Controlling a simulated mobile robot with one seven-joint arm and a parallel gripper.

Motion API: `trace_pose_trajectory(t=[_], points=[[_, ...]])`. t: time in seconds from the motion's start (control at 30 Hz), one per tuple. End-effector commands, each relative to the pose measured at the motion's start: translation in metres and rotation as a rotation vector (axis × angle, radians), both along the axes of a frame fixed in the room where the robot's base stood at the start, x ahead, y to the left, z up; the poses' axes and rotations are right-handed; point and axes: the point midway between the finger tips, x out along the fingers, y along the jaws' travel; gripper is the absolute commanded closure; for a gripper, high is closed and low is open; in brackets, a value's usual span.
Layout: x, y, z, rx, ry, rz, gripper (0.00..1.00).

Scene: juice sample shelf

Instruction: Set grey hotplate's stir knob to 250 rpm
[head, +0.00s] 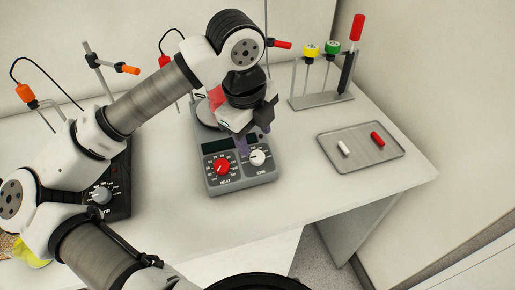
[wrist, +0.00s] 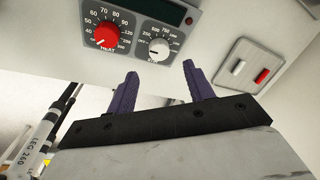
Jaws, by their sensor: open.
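The grey hotplate (head: 240,184) stands on the white bench, with its control panel facing the front. Its white stir knob (head: 258,158) is on the panel's right and also shows in the wrist view (wrist: 158,48), ringed by printed numbers. Its pointer seems to face left, but the exact setting is too small to read. The red heat knob (head: 221,167) is to its left. My gripper (head: 253,137) is open and empty above the panel, close to the stir knob. In the wrist view its purple fingers (wrist: 160,76) are apart, with the stir knob beyond the gap between them.
A dark hotplate (head: 119,203) with a grey knob stands at the left, partly behind my arm. A tray (head: 334,164) with a white and a red stir bar lies at the right. A rack (head: 318,101) with coloured caps stands behind it. The bench front is clear.

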Motion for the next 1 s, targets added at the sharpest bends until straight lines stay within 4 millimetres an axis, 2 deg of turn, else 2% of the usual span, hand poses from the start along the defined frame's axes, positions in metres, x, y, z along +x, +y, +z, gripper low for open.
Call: trace_pose_trajectory(t=[0.1, 0.3, 0.5, 0.77, 1.0], points=[[0.003, -0.003, -0.023, -0.004, 0.003, -0.002, 0.48], [0.007, -0.006, -0.053, -0.002, 0.002, -0.002, 0.48], [0.009, -0.008, -0.065, -0.001, 0.000, -0.002, 0.48], [0.009, -0.008, -0.066, 0.000, -0.001, -0.002, 0.48], [0.009, -0.008, -0.066, 0.000, 0.000, -0.001, 0.79]])
